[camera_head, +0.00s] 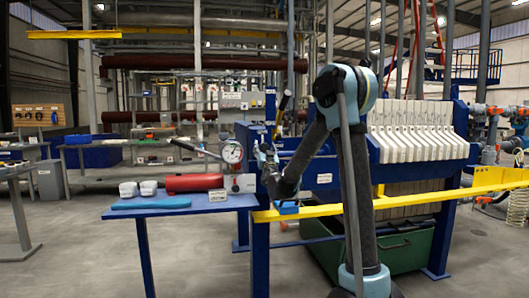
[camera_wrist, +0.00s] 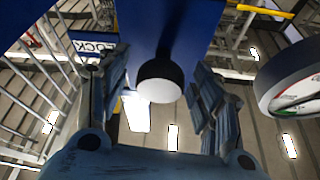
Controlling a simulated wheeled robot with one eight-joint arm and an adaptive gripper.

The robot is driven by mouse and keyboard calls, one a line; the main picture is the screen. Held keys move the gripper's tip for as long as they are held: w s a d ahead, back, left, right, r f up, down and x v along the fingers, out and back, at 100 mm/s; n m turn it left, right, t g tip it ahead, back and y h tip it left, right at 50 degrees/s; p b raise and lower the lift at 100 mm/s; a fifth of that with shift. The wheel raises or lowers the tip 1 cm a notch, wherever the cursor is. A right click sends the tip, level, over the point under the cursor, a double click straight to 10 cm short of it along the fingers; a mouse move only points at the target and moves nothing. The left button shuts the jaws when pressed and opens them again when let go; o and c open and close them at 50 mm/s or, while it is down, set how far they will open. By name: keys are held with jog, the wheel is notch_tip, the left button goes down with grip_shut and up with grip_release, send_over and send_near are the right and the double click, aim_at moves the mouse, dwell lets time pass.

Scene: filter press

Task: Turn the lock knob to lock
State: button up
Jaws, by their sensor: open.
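The lock knob (camera_wrist: 160,80) is a round black knob with a pale end face, in the middle of the wrist view. It sits on a blue panel (camera_wrist: 170,28). My gripper (camera_wrist: 161,72) is open, with one finger on each side of the knob and visible gaps between. A white label with "LOCK" lettering (camera_wrist: 96,46) is to the knob's left, partly behind the left finger. In the head view my gripper (camera_head: 263,156) is at the press's left end, right of the gauge; the knob cannot be made out there.
A round pressure gauge (camera_head: 232,152) stands left of my gripper; it is close on the right in the wrist view (camera_wrist: 292,85). A blue bench (camera_head: 180,207) holds a red cylinder (camera_head: 194,183) and white items. A yellow rail (camera_head: 410,200) runs along the press front.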

jog(key=c, duration=1.1)
jog(key=shift+o, duration=0.2)
jog(key=shift+m, duration=0.6)
jog(key=m+h, duration=0.3)
jog(key=m, duration=0.2)
jog(key=shift+a+m, duration=0.1)
jog(key=shift+m, duration=0.2)
jog(key=m+h, duration=0.1)
jog(key=m, duration=0.2)
jog(key=m+g+h, duration=0.1)
jog(key=m, duration=0.2)
jog(key=shift+g+h, duration=0.3)
jog(key=m, duration=0.2)
jog(key=m+g+h, duration=0.1)
jog(key=m, duration=0.1)
jog(key=shift+r+m+g, duration=0.1)
jog(key=shift+m+g, duration=0.2)
jog(key=shift+m, duration=0.1)
jog(key=m+g, duration=0.1)
jog(key=m, duration=0.2)
jog(key=shift+m+g, duration=0.3)
jog(key=shift+m, duration=0.1)
